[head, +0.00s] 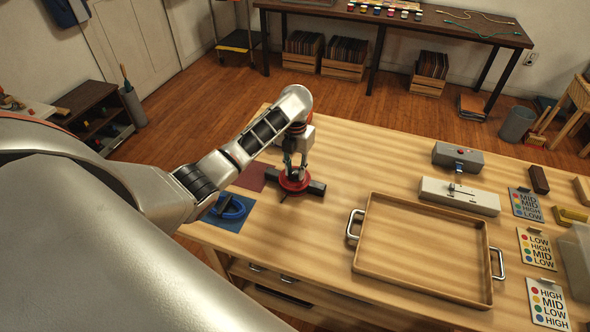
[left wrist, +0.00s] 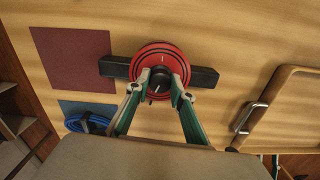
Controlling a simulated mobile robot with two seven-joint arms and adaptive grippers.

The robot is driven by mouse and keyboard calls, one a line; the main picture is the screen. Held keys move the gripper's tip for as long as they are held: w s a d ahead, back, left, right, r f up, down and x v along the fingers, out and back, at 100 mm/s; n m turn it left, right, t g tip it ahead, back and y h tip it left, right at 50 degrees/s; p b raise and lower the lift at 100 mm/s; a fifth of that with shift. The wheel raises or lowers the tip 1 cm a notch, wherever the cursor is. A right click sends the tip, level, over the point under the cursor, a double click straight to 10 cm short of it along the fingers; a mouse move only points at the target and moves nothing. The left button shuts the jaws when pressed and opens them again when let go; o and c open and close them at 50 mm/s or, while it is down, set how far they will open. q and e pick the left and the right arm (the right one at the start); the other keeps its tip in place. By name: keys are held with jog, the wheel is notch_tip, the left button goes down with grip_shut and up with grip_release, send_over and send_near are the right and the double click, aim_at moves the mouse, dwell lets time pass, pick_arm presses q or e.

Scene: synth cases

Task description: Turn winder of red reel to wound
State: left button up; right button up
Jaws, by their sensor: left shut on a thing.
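The red reel (head: 294,181) sits on a black bar-shaped base (head: 317,187) on the wooden table, left of the tray. In the left wrist view the red reel (left wrist: 173,56) is a round disc with dark rings and a dark winder knob (left wrist: 160,82) at its middle. White marks show on the disc and on the knob. My left gripper (head: 294,170) comes down from above onto the reel. In the left wrist view its fingertips (left wrist: 160,87) are shut on the winder knob, one on each side.
A wooden tray (head: 362,262) with metal handles lies to the right. A blue coil (head: 229,208) rests on a blue mat (head: 236,224) and a dark red mat (head: 252,176) lies beside the reel. Grey and white boxes (head: 458,158) and several label cards stand further right.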

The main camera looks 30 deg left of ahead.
aim_at(295, 171)
dwell(0.4)
pick_arm(q)
jog(key=o, duration=1.1)
jog(key=shift+r, duration=0.15)
notch_tip(295, 171, up, 12)
jog(key=shift+f, duration=0.2)
